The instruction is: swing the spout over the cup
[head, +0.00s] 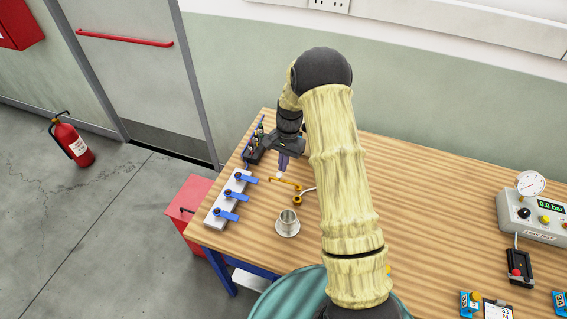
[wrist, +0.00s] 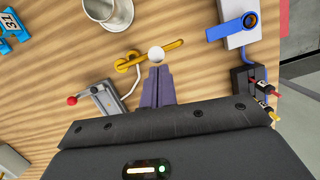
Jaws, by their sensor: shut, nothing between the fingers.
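The brass-yellow spout (head: 284,183) lies over the table with its ringed pivot end at the right; its free end points left, away from the cup. In the wrist view the spout (wrist: 172,45) carries a white round knob (wrist: 156,53) along its length. The metal cup (head: 288,217) stands upright on a pale saucer in front of the spout, which is not over it. The cup's side also shows at the top of the wrist view (wrist: 105,10). My gripper (head: 282,170) is shut and empty. Its purple fingertips (wrist: 157,70) are beside the knob; contact is unclear.
A white block with blue-handled valves (head: 233,194) stands left of the spout. A red-knobbed lever device (wrist: 98,100) sits near the pivot in the wrist view. A pressure gauge box (head: 530,215) stands far right. My arm hides the middle of the table.

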